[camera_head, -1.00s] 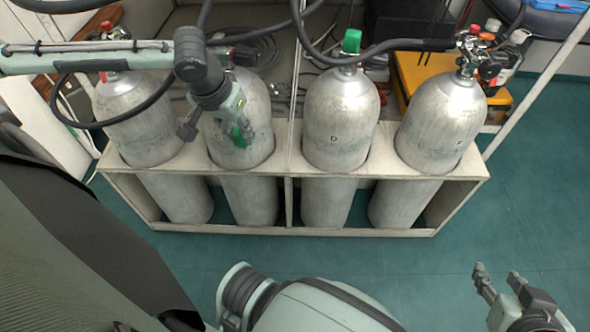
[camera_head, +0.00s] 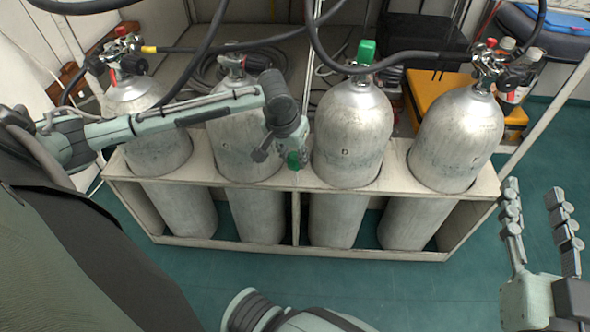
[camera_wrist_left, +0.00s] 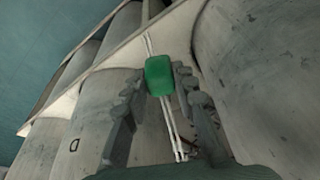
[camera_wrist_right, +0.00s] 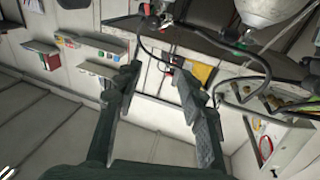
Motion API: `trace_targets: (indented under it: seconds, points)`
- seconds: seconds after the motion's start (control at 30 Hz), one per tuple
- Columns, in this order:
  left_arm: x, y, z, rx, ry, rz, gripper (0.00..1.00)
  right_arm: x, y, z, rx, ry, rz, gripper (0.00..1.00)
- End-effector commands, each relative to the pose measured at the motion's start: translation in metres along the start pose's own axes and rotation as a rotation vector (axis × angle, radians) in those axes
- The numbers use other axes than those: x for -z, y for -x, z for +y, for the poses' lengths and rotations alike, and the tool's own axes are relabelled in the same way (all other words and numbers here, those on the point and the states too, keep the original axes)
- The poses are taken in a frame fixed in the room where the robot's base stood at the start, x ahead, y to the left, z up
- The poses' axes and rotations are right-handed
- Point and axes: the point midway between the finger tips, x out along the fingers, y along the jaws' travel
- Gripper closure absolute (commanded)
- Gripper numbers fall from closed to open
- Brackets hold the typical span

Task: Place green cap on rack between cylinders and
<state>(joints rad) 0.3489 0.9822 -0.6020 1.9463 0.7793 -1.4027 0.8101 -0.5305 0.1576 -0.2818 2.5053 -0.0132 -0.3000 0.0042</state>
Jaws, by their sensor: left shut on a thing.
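A green cap (camera_head: 293,160) is held by my left gripper (camera_head: 290,152), just above the rack's top between the second and third cylinders. In the left wrist view the green cap (camera_wrist_left: 159,75) sits between the fingertips, with the pale rack top (camera_wrist_left: 95,75) behind it. The rack (camera_head: 400,180) holds several grey cylinders, including the second cylinder (camera_head: 245,140) and the third cylinder (camera_head: 352,135). I cannot tell whether the cap touches the rack. Another green cap (camera_head: 366,51) is on the third cylinder's valve. My right gripper (camera_head: 538,205) is open and empty at the right, over the floor.
Black hoses (camera_head: 400,50) run above and behind the cylinders. The first cylinder (camera_head: 150,150) stands at the left and the fourth cylinder (camera_head: 458,140) at the right, both with valve fittings. A yellow case (camera_head: 435,90) lies behind. The teal floor in front of the rack is clear.

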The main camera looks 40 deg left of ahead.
Motion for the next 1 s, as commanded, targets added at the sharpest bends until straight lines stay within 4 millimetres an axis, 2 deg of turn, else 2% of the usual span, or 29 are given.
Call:
trace_targets:
  seconds: [0.17, 0.4, 0.5, 0.97, 1.0]
  points:
    - [-0.001, -0.011, 0.002, 0.001, -0.001, -0.002, 0.85, 0.013, 0.000, -0.006, 0.011, -0.012, 0.069, 0.60]
    - [-0.010, -0.038, 0.001, 0.001, 0.000, -0.002, 0.85, 0.050, 0.006, -0.017, 0.033, -0.043, 0.258, 0.60]
    - [-0.011, -0.041, 0.002, 0.001, 0.000, -0.001, 0.85, 0.058, 0.008, -0.019, 0.036, -0.048, 0.293, 0.60]
    - [-0.011, -0.043, 0.001, 0.001, 0.000, 0.000, 0.85, 0.054, 0.007, -0.018, 0.033, -0.044, 0.266, 0.60]
    - [-0.011, -0.044, 0.001, 0.001, -0.001, 0.000, 0.72, 0.053, 0.006, -0.017, 0.032, -0.043, 0.260, 0.60]
